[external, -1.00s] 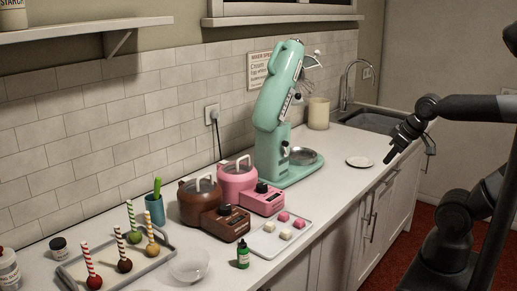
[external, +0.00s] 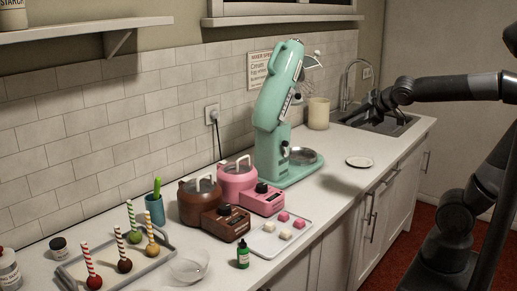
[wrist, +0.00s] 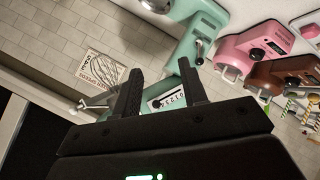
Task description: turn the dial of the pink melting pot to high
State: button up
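My gripper (external: 374,101) is above the counter near the sink, well to the right of the pot. In the wrist view my gripper (wrist: 160,68) has its fingers apart, with nothing held between them.
The tall mint-green mixer (external: 276,110) stands between my gripper and the pink pot. A tray (external: 262,243) with pink and white cubes lies in front of the pots, with a green bottle (external: 243,256) nearby. The counter around the white plate (external: 359,161) is clear.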

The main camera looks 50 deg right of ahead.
jog(key=shift+o, duration=0.6)
jog(key=w+a+r+n+t+y, duration=0.1)
jog(key=w+r+n+t, duration=0.1)
jog(key=w, duration=0.4)
jog(key=w+a+r+n+t+y, duration=0.1)
jog(key=w+a+r+n+t, duration=0.1)
jog(key=w+r+n, duration=0.2)
jog(key=w+n, duration=0.2)
jog(key=n, duration=0.1)
jog(key=shift+a+r+n, duration=0.2)
jog(key=shift+r+n, duration=0.1)
jog(key=shift+r, duration=0.1)
jog(key=n+g+y, duration=0.8)
jog(key=n+g, duration=0.1)
jog(key=n, duration=1.8)
send_over(262, 185)
jog(key=d, duration=0.3)
notch_tip(262, 185, down, 12)
jog(key=f+n+g+h, duration=0.1)
jog(key=f+n, duration=0.1)
jog(key=f, duration=0.3)
jog(key=a+f+n+g+h, duration=0.1)
jog(key=f, duration=0.5)
jog(key=a+f+n+g+h, duration=0.1)
jog(key=f+n, duration=0.1)
jog(key=f, duration=0.3)
jog(key=shift+a+f+n+g, duration=0.15)
jog(key=shift+a+n+g, duration=0.1)
jog(key=shift+n+g, duration=0.05)
jog(key=shift+c, duration=0.6)
